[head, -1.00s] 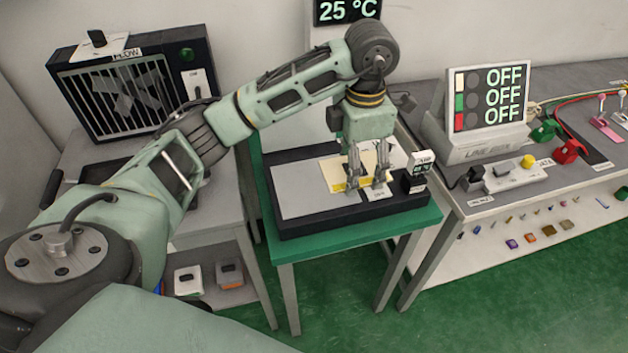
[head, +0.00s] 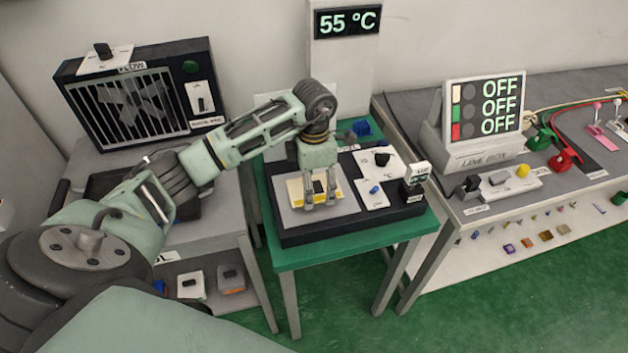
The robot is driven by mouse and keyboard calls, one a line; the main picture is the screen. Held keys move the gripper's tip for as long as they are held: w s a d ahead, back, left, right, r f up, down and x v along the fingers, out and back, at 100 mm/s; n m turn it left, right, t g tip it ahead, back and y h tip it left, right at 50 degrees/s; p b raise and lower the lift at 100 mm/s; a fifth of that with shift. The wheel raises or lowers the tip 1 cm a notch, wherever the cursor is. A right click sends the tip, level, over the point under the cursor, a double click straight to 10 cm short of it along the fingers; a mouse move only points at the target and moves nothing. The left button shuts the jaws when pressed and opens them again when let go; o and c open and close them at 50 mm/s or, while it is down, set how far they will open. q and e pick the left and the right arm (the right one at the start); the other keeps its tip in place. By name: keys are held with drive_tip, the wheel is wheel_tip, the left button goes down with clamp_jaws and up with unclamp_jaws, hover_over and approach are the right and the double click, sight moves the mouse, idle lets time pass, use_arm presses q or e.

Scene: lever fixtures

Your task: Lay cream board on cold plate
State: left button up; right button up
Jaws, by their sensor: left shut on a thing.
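The cream board (head: 345,203) has a yellow edge and a small dark part near its middle. It is over the light grey plate (head: 291,220) on the black unit, which stands on the green table. I take this plate to be the cold plate. My left gripper (head: 319,205) points down with a finger on each side of the board's middle and is shut on the board. The fingers and wrist hide part of the board. I cannot tell whether its underside touches the plate. My right gripper is out of view.
The black unit carries a dark knob (head: 382,159), a blue switch (head: 374,189) and a small display (head: 418,174) right of the plate. A wall display (head: 347,22) reads 55 °C. A fan box (head: 142,95) stands left, and a lamp box (head: 482,125) reading OFF stands right.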

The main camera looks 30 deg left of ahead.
use_arm(q)
drive_tip(key=shift+f+b, duration=0.2)
drive_tip(key=shift+b, duration=0.1)
drive_tip(key=o, duration=1.2)
drive_tip(key=shift+r, duration=0.15)
